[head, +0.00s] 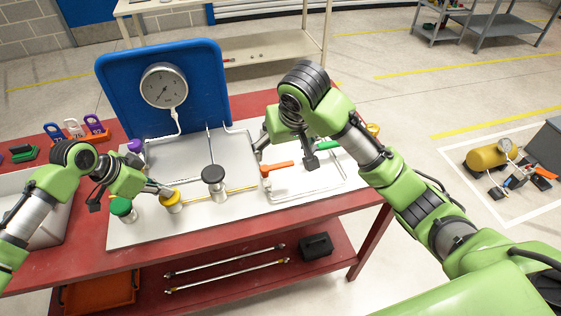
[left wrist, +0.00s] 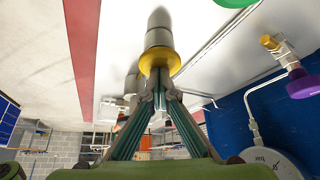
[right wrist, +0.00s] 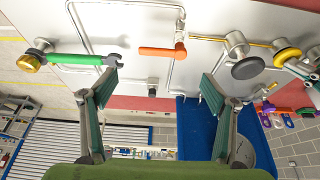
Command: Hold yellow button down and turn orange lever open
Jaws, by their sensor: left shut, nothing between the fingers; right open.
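The yellow button (head: 171,196) is a round cap on a metal post on the white panel. My left gripper (head: 163,189) is shut and empty, with its tips at the yellow cap; the left wrist view shows the tips against the cap (left wrist: 156,60). I cannot tell how far it is pressed. The orange lever (head: 278,168) lies roughly crosswise near its pipe on the right of the panel. My right gripper (head: 285,157) is open above it. In the right wrist view the lever (right wrist: 160,51) is ahead, between the spread fingers, and apart from them.
A black button (head: 214,175), a green button (head: 121,207) and a purple knob (head: 135,146) stand on the panel. A blue board with a gauge (head: 164,86) rises behind. Padlocks (head: 75,128) sit on the red table's left.

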